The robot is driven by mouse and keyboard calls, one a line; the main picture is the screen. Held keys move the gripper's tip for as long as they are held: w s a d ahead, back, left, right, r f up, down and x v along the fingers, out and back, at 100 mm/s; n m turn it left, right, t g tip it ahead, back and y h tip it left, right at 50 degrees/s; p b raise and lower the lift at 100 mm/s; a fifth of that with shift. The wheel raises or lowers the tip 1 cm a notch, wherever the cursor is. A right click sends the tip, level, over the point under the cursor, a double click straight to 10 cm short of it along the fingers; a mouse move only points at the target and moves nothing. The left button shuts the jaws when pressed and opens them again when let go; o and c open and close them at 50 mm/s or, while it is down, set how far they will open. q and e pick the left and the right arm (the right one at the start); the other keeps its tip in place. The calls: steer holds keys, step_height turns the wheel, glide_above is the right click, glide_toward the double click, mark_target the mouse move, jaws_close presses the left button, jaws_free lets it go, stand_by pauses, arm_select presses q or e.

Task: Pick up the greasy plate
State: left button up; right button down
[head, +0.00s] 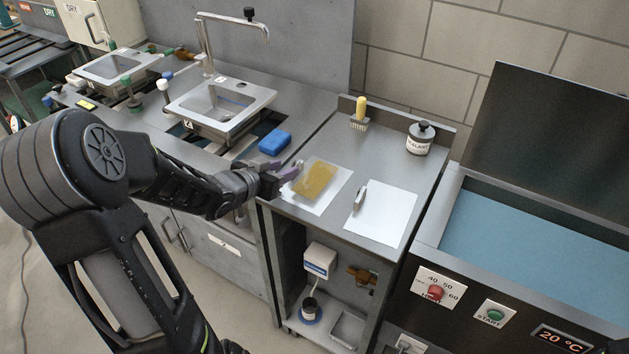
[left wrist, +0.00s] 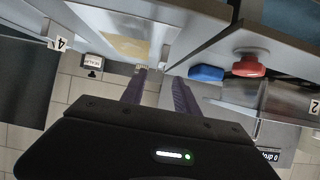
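The greasy plate (head: 314,179) is a pale plate with a yellow-brown smear. It is at a white sheet (head: 335,198) on the steel counter, right of the blue sponge. I cannot tell whether it lies flat. In the left wrist view the smear (left wrist: 128,46) shows beyond the fingertips. My left gripper (head: 291,172) reaches in from the left at the plate's near left edge. Its purple fingers (left wrist: 158,78) are apart with a gap between them, and I see nothing gripped. Whether the plate's edge is between the tips is unclear. My right gripper is out of view.
A blue sponge (head: 274,143) lies beside my left gripper. A second white sheet (head: 380,214), a yellow-handled brush (head: 359,115) and a labelled jar (head: 420,138) are on the counter. A sink (head: 218,106) with tap is left; a blue-surfaced tank (head: 530,240) is right.

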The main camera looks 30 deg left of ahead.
mark_target(293, 164)
arm_select(q)
steer(key=x, duration=0.5)
steer(key=shift+w, duration=0.1)
steer(key=shift+c, duration=0.5)
jaws_close()
stand_by(0.4)
stand_by(1.0)
